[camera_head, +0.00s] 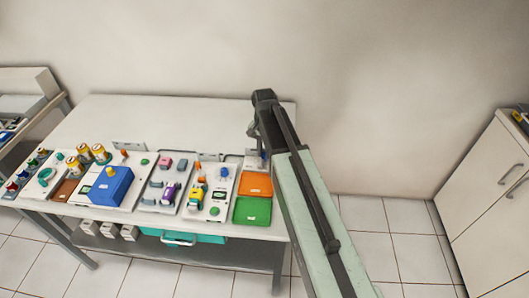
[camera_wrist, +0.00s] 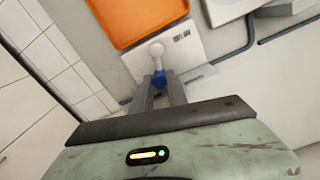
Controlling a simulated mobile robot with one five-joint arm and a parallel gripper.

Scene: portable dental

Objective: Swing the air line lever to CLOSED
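The air line lever appears to be the stalk with a white ball knob (camera_wrist: 157,49) and a blue lower part (camera_wrist: 159,77), on a pale plate (camera_wrist: 185,40) with a small label. In the wrist view my gripper (camera_wrist: 160,82) has its two grey fingers apart, one on each side of the blue part. I cannot tell whether they touch it. In the head view my gripper (camera_head: 252,132) is above the back right of the bench, over a small pale plate (camera_head: 251,162). The lever's markings are too small to read.
An orange tray (camera_wrist: 133,16) lies beside the lever plate; it also shows in the head view (camera_head: 256,184), with a green tray (camera_head: 252,211) in front. A blue box (camera_head: 110,187) and several small panels crowd the bench. The bench's back left is clear.

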